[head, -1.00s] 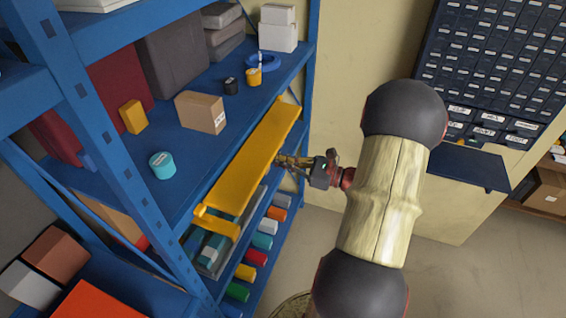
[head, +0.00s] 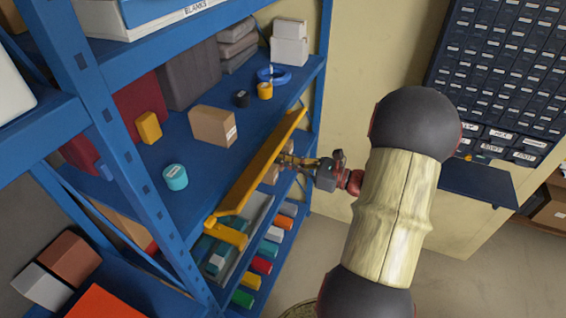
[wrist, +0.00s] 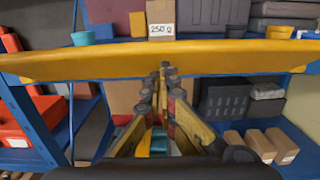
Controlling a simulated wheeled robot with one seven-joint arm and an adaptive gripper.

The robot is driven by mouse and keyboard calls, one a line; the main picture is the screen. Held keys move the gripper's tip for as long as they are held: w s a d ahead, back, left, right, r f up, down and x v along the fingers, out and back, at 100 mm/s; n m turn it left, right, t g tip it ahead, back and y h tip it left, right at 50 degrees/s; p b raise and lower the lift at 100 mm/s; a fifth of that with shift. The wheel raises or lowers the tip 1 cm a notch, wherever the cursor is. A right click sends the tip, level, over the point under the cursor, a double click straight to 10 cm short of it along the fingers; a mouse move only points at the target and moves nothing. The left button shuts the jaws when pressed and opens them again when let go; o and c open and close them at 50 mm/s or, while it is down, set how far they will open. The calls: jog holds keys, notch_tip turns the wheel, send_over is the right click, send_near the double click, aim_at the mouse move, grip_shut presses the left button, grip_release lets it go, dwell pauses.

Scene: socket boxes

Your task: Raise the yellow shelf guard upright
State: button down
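The yellow shelf guard (head: 258,166) is a long strip along the front edge of the blue middle shelf (head: 178,138). In the wrist view the guard (wrist: 90,61) spans the whole width as a horizontal bar. My gripper (head: 284,161) is in front of the guard near its middle. In the wrist view its fingertips (wrist: 166,70) are together at the guard's lower edge, seemingly touching it; nothing shows clasped between them.
A dark drawer cabinet (head: 505,75) stands right.

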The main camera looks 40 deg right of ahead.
aim_at(280, 150)
jog(key=shift+w+a+r+p, duration=0.1)
jog(key=shift+w+r+p, duration=0.1)
jog(key=shift+r+p, duration=0.4)
jog(key=shift+w+a+r+p, duration=0.1)
jog(key=shift+w+r+p, duration=0.25)
jog(key=shift+r, duration=0.5)
jog(key=shift+w+a+r+p, duration=0.1)
jog(key=shift+r+p, duration=0.5)
jog(key=shift+r, duration=0.1)
jog(key=shift+x, duration=1)
jog(key=p+v, duration=0.1)
jog(key=v, duration=0.9)
jog(key=shift+d, duration=0.1)
